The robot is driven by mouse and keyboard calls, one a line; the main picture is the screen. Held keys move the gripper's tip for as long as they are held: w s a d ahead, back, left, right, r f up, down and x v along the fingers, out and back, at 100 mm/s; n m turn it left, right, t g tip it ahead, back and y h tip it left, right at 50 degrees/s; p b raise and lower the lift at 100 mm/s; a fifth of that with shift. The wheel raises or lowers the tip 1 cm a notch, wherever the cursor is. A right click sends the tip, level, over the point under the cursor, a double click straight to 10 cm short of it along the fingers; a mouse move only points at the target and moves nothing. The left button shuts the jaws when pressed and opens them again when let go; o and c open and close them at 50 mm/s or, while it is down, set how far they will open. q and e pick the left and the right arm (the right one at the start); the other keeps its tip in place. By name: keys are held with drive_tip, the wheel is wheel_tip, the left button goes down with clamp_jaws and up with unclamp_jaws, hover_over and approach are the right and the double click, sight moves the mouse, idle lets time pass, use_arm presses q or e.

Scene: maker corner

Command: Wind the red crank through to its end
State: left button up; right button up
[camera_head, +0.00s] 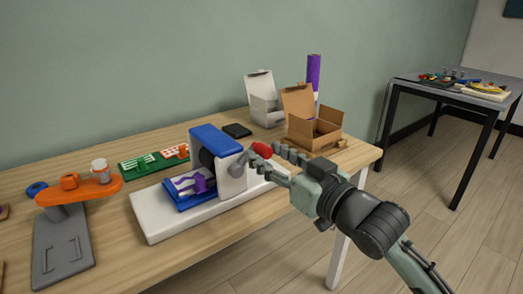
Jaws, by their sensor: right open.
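The red crank (263,149) is a short red knob at the right side of a blue and white machine (215,140). A grey round hub (238,167) shows beside it on the machine's white side wall. The machine stands on a long white base on the wooden table. My right gripper (262,154) reaches in from the right and is open. Its two dark, ribbed fingers lie around the red knob, one on the near side and one on the far side. I cannot tell whether they touch it. The fingers hide part of the crank arm. My left gripper is not in view.
An open brown box (314,132), a white box (264,104) and a purple roll (313,72) stand behind my gripper. An orange-topped stand (80,190) is at the left. A black item (237,130) lies behind the machine.

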drive_tip(key=v, duration=0.9)
drive_tip(key=shift+c, duration=0.2)
